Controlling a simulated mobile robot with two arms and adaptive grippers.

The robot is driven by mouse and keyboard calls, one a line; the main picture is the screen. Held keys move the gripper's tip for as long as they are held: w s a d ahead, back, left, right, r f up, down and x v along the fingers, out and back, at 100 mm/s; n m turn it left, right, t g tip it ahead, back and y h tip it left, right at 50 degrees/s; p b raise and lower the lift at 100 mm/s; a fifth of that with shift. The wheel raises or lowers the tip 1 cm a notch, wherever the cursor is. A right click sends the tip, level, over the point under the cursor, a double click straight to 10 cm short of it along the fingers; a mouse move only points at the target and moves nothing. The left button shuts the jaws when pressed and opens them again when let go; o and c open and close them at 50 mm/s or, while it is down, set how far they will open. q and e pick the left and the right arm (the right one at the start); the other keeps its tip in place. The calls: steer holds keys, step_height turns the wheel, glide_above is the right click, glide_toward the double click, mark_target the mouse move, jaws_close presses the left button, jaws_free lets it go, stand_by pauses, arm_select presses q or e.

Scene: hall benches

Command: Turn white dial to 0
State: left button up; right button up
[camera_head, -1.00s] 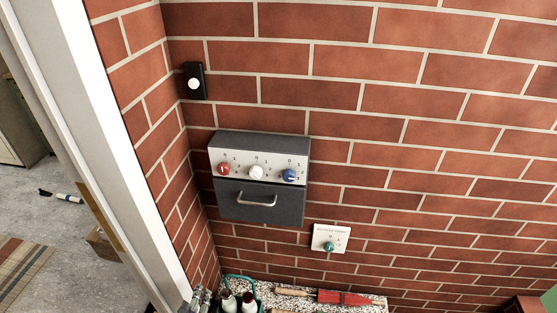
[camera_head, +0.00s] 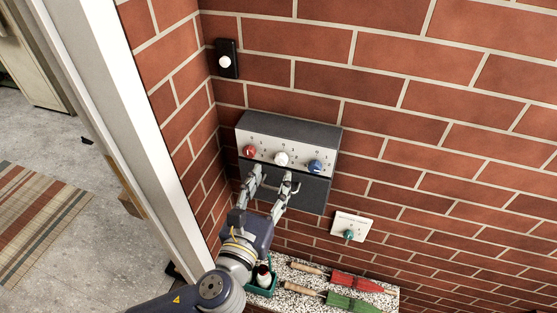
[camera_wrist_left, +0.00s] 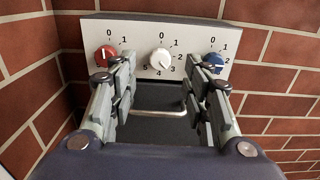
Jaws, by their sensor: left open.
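The white dial (camera_head: 281,159) is the middle knob on a grey wall box with a pale front panel (camera_head: 263,151). In the left wrist view the white dial (camera_wrist_left: 160,59) shows clearly, with marks from 0 at its top to 5 around it. A faint pointer line seems to face lower right, but its exact mark is hard to read. My left gripper (camera_head: 271,181) is open and empty, just below and in front of the dial. In the wrist view its two fingers (camera_wrist_left: 158,72) stand left and right of the dial, apart from it. My right gripper is not in view.
A red dial (camera_head: 249,152) and a blue dial (camera_head: 315,166) flank the white one. A drawer handle (camera_wrist_left: 158,112) lies below. A small panel with a teal knob (camera_head: 349,235) is to the right. A speckled shelf (camera_head: 300,300) holds brushes and a green caddy.

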mark_target(280, 161)
arm_select(q)
steer(key=shift+p+x, duration=0.55)
steer(key=shift+x, duration=2.2)
steer(key=shift+c, duration=0.5)
jaws_close()
